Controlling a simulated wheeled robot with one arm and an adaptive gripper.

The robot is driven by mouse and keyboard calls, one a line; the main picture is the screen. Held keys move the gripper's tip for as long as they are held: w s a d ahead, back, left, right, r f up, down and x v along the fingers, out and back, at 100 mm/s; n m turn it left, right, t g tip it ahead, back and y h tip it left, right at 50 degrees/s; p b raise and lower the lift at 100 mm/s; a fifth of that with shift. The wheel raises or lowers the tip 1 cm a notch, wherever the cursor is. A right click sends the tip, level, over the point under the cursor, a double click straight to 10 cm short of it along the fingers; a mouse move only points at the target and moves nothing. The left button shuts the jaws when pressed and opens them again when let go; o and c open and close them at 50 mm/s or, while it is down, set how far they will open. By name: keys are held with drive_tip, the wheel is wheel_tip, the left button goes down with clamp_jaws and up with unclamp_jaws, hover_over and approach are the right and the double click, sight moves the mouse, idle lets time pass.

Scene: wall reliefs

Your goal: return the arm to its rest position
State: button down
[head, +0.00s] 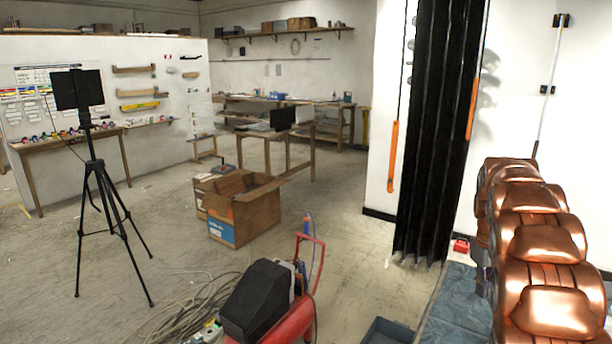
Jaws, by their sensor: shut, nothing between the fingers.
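My gripper is not in the head view, and I cannot make out any part of my arm for certain. How the arm is posed does not show.
A black tripod (97,185) stands at the left, and open cardboard boxes (243,215) sit mid-floor. A red machine with a black top (258,298) and loose cables (185,318) are at front. Glossy brown padded shapes (545,255) fill the right, beside a black curtain (437,130).

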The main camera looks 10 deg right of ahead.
drive_tip(key=s+a+r+m, duration=0.1)
drive_tip(key=s+a+r, duration=0.1)
drive_tip(key=s+a, duration=0.6)
drive_tip(key=s+a+r, duration=0.3)
drive_tip(key=s+a, duration=0.2)
drive_tip(key=a, duration=0.5)
drive_tip(key=s+a+f, duration=0.2)
drive_tip(key=s+a, duration=0.4)
drive_tip(key=s, duration=0.5)
drive_tip(key=s+a+f, duration=0.3)
drive_tip(key=s+a, duration=0.3)
drive_tip(key=s, duration=0.5)
drive_tip(key=shift+s+a+f+m+g+y, duration=0.2)
drive_tip(key=shift+a+m+g+y, duration=0.1)
drive_tip(key=shift+a+m+g, duration=0.1)
